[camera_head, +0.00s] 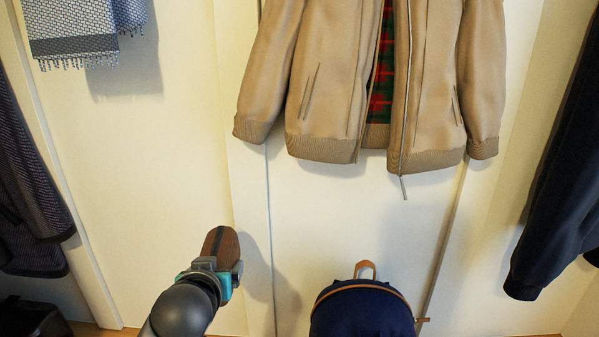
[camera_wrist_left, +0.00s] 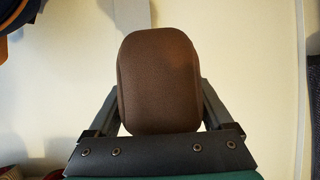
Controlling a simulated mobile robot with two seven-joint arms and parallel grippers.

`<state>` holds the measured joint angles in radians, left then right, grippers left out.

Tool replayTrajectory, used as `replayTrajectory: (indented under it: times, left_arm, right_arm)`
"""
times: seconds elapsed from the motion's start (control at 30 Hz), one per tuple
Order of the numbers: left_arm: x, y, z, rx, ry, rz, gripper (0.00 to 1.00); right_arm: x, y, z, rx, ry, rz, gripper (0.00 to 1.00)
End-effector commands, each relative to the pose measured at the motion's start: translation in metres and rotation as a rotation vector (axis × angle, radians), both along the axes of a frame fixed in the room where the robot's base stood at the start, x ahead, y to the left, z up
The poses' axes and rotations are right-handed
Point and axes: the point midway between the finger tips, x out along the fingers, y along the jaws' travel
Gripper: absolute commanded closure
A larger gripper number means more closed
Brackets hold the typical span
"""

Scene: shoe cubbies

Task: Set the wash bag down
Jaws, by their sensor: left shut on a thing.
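A brown wash bag (camera_head: 221,243) with a dark stripe is held up in front of the pale wall panel. My left gripper (camera_head: 215,266) is shut on it, and its wrist hides the lower part of the bag in the head view. In the left wrist view the bag (camera_wrist_left: 157,75) fills the middle as a rounded brown block, with one finger of the gripper (camera_wrist_left: 158,108) on each side. I see no surface touching the bag in either view. My right gripper is not in view.
A navy backpack (camera_head: 361,310) with tan trim stands right of my left gripper. A tan jacket (camera_head: 330,85) hangs above. A dark coat (camera_head: 555,180) hangs at the right, a dark knit garment (camera_head: 28,195) at the left.

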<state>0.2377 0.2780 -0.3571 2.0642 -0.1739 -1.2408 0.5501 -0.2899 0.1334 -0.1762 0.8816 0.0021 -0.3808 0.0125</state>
Motion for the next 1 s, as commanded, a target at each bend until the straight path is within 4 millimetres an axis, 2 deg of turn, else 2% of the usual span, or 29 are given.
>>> replayTrajectory:
  times: [0.03,0.2,0.3,0.4,0.6,1.0]
  left_arm:
    - [0.001,0.0,0.031,0.001,-0.016,-0.003,0.88]
    - [-0.012,-0.001,0.103,0.002,-0.015,-0.033,0.88]
    - [-0.025,-0.002,0.135,0.002,-0.012,-0.056,0.88]
    - [-0.037,-0.003,0.156,0.003,-0.007,-0.078,0.88]
    - [-0.051,-0.004,0.173,0.0,0.0,-0.099,0.88]
    - [-0.052,-0.003,0.17,-0.001,0.005,-0.098,0.88]
  right_arm:
    - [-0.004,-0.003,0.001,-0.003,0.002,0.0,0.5]
    - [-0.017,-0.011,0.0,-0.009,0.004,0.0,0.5]
    - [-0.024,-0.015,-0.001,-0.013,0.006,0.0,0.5]
    - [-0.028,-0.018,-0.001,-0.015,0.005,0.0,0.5]
    - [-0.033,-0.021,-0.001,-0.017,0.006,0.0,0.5]
    - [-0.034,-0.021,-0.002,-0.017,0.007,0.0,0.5]
